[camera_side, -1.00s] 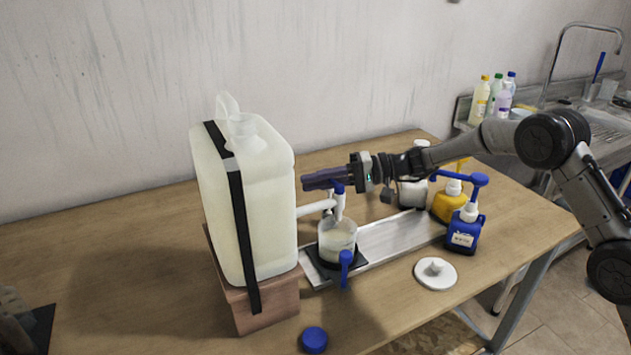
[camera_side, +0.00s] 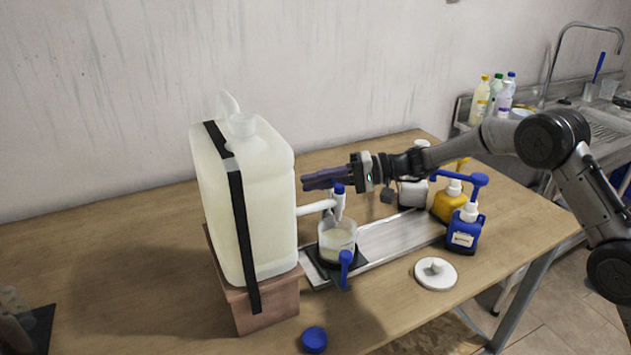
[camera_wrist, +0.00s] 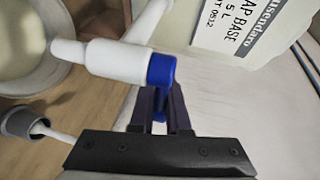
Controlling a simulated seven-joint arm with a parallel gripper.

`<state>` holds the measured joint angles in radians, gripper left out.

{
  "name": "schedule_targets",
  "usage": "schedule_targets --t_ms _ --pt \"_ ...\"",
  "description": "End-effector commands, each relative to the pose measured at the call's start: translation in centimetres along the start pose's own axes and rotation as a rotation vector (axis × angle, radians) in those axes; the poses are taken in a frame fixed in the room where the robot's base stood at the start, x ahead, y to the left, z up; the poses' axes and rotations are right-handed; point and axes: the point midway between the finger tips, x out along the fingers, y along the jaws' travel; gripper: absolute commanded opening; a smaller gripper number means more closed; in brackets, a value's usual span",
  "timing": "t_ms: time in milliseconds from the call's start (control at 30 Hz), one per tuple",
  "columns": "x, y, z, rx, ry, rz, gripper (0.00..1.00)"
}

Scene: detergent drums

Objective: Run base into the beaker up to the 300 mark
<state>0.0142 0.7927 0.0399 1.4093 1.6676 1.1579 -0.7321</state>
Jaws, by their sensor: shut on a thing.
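The white drum (camera_side: 262,200) of base stands on a wooden block, held by a black strap. Its label shows in the wrist view (camera_wrist: 240,35). A white tap with a blue end (camera_side: 339,190) sticks out from the drum's right side; in the wrist view the blue end (camera_wrist: 161,72) is at my fingers.
A metal tray (camera_side: 395,238) runs right from the beaker's black pad. Blue (camera_side: 465,230) and yellow (camera_side: 448,203) pump bottles stand at its right end. A white lid (camera_side: 436,273) and a blue cap (camera_side: 314,339) lie in front. The table's front left is largely clear.

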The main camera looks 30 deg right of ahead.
Motion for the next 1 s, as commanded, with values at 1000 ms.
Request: schedule_targets --t_ms 1000 --pt "-1.1 0.2 -1.0 0.045 0.248 0.018 0.23"
